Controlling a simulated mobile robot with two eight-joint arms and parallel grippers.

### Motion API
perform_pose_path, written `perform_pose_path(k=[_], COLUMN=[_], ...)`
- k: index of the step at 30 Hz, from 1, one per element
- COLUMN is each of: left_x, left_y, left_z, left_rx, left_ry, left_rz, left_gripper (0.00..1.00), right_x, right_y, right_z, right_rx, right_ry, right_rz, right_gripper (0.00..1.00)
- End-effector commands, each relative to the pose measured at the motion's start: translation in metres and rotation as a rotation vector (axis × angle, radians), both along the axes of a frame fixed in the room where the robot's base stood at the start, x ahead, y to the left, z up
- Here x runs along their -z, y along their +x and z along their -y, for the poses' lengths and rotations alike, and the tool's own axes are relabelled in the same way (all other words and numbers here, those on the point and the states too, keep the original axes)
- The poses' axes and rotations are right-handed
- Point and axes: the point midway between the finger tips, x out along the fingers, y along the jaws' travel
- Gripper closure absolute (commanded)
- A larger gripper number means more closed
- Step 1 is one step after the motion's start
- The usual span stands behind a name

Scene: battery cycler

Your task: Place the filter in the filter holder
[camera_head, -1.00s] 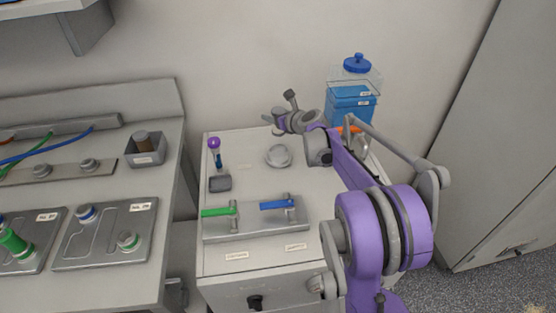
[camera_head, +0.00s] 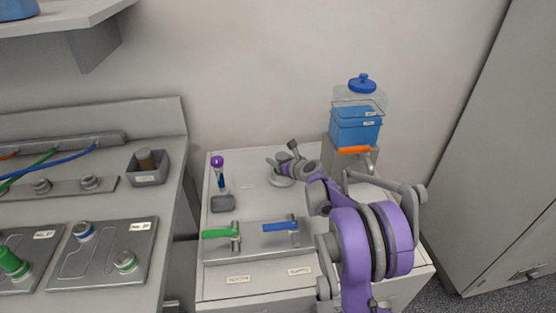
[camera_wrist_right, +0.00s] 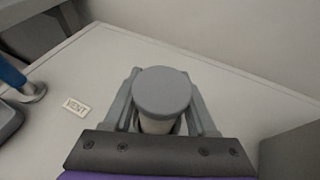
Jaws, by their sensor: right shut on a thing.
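My right gripper (camera_head: 277,163) is low over the far part of the white cabinet top, at a round grey fitting (camera_head: 281,181). In the right wrist view its fingers (camera_wrist_right: 161,112) are shut on a grey round-topped cylinder (camera_wrist_right: 162,92) with a paler body. I cannot tell whether this cylinder is part of the fitting or separate from it. No label shows which thing is the filter holder. My left gripper is not in view.
A purple-topped blue tube (camera_head: 219,172) stands left of the gripper, near a VENT label (camera_wrist_right: 76,107). In front are green (camera_head: 218,234) and blue (camera_head: 281,226) valve handles. A blue container (camera_head: 355,127) stands at the back right. The wall is close behind.

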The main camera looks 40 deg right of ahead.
Motion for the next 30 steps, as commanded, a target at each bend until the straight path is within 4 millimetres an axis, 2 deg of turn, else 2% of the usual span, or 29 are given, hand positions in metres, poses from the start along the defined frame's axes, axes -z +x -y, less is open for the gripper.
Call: perform_pose_path(k=[5, 6, 10, 18, 22, 26, 30], left_x=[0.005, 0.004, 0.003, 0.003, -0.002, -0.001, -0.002], left_y=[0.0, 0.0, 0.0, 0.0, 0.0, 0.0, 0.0], left_z=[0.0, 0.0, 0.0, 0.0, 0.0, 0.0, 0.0], left_rx=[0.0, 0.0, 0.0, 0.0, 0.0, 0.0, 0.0], left_ry=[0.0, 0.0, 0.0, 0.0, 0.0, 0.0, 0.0], left_rz=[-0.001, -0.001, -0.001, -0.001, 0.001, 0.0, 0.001], left_gripper=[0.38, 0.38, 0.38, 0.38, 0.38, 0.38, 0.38], right_x=[0.005, 0.004, 0.004, 0.003, -0.003, -0.009, -0.021], right_y=[0.0, 0.0, 0.0, 0.0, -0.001, -0.021, -0.05], right_z=[0.0, 0.0, 0.0, 0.0, 0.0, -0.002, -0.005], right_rx=[0.0, 0.0, 0.0, 0.0, 0.0, 0.001, 0.002], right_ry=[0.0, 0.0, 0.0, 0.0, 0.0, 0.001, 0.0], right_rz=[0.0, 0.0, 0.0, 0.0, 0.0, 0.0, 0.0], right_gripper=[0.99, 0.37, 0.14, 0.13, 0.13, 0.13, 0.13])
